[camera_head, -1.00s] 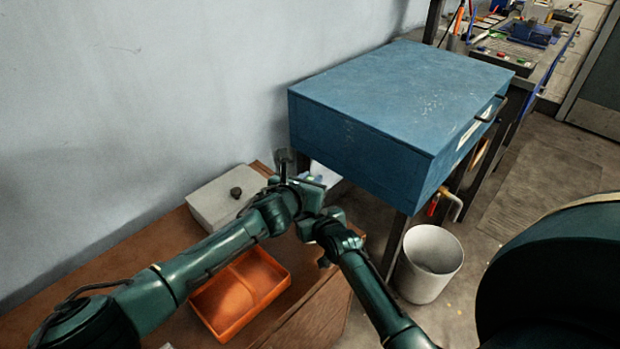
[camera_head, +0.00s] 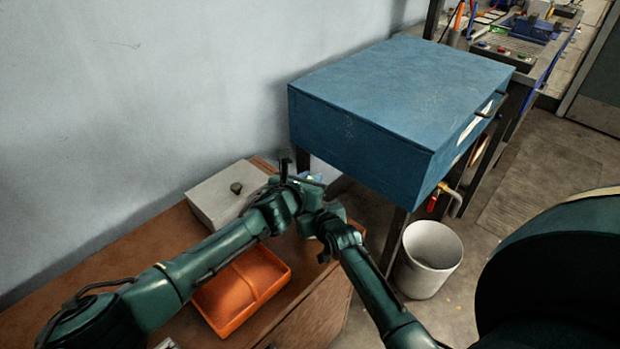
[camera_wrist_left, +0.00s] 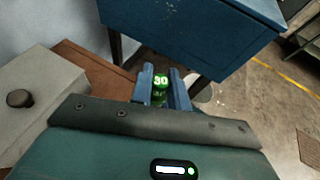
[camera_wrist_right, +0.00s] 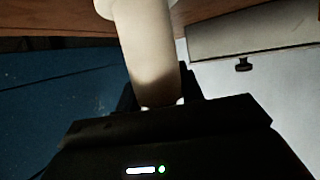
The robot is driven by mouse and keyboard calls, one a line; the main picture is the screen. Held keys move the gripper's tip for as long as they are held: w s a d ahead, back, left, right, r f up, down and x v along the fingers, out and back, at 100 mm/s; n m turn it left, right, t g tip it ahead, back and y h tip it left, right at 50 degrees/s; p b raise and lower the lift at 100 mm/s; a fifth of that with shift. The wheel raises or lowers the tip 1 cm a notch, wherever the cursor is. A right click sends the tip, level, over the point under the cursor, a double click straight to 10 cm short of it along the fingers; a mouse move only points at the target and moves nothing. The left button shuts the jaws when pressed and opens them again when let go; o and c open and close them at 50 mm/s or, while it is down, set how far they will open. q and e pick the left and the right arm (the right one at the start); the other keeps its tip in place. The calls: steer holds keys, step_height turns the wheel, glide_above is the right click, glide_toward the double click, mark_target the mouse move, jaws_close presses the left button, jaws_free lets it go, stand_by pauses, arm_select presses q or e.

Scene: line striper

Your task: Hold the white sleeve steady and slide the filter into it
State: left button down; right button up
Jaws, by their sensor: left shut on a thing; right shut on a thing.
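A green filter marked "30" (camera_wrist_left: 160,84) stands between the blue fingers of my left gripper (camera_wrist_left: 162,78), which is shut on it. A white cylindrical sleeve (camera_wrist_right: 146,52) rises from my right gripper (camera_wrist_right: 160,98), which is shut on its lower end. In the head view my left gripper (camera_head: 312,181) and right wrist (camera_head: 334,228) are close together above the bench's far end. The arms hide most of both parts there, so I cannot tell whether the filter touches or enters the sleeve.
A brown bench (camera_head: 130,262) bears a grey lidded box (camera_head: 210,195) and an orange divided tray (camera_head: 232,300). A blue cabinet (camera_head: 400,95) stands just beyond the grippers. A white bin (camera_head: 428,262) is on the floor at right. The wall is close on the left.

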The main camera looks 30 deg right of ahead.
arm_select(q)
steer(key=shift+f, duration=1.5)
steer(key=shift+r, duration=0.15)
stand_by(0.8)
steer(key=shift+r, duration=0.45)
stand_by(1.7)
steer(key=shift+f, duration=0.6)
stand_by(1.0)
steer(key=shift+f, duration=0.25)
steer(key=shift+s+f, duration=0.1)
steer(key=shift+s, duration=0.05)
stand_by(0.3)
steer(key=shift+r, duration=0.45)
stand_by(0.7)
